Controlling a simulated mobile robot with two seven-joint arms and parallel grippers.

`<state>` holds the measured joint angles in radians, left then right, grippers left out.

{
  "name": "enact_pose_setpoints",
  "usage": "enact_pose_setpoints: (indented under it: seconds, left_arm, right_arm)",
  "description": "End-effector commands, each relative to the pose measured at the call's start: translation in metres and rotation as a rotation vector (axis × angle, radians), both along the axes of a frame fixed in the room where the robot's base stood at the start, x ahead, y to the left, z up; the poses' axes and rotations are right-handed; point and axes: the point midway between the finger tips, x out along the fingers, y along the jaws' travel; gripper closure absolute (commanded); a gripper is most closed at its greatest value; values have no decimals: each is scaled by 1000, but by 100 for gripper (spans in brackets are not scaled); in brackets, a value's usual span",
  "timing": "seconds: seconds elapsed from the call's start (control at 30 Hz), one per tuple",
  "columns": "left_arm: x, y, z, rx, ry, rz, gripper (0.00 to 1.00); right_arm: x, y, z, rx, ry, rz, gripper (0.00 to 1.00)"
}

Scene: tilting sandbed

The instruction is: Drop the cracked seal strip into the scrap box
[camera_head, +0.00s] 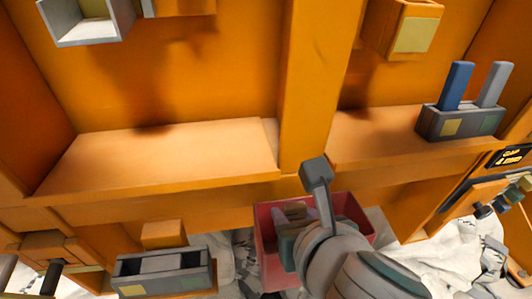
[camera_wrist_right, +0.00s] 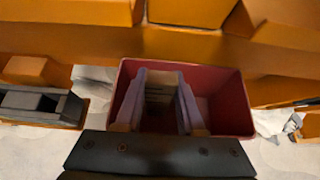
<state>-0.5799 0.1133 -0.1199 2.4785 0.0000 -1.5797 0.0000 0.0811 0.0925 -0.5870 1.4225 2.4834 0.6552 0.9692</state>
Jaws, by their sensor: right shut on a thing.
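A red box (camera_head: 355,213), which I take to be the scrap box, sits below the orange shelf in the head view. It also shows in the right wrist view (camera_wrist_right: 227,100), with its open top toward me. My right gripper (camera_head: 295,214) is over the box opening. In the right wrist view its two purple-grey fingers (camera_wrist_right: 163,103) are shut on a small tan-grey piece (camera_wrist_right: 161,86), which I take to be the seal strip. Its crack cannot be made out, and the arm hides part of the box. My left gripper is not in view.
An orange shelf (camera_head: 170,150) and a thick orange upright (camera_head: 314,80) stand behind the box. A grey holder (camera_head: 460,122) with a blue and a grey bar stands on the right. A dark grey tray (camera_head: 160,272) lies at the lower left. Pale, crumpled-looking ground shows below.

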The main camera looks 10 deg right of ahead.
Motion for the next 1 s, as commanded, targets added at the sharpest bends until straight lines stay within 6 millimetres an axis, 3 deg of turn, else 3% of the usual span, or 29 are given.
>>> enact_pose_setpoints:
  seconds: [0.77, 0.8, 1.0]
  left_arm:
    - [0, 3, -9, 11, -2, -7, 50]
    - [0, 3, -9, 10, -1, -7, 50]
    - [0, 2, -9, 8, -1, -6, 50]
  right_arm:
    - [1, 1, -12, 3, -4, -1, 100]
    - [0, 1, -12, 2, -4, 0, 60]
    - [0, 0, -12, 2, -4, 0, 37]
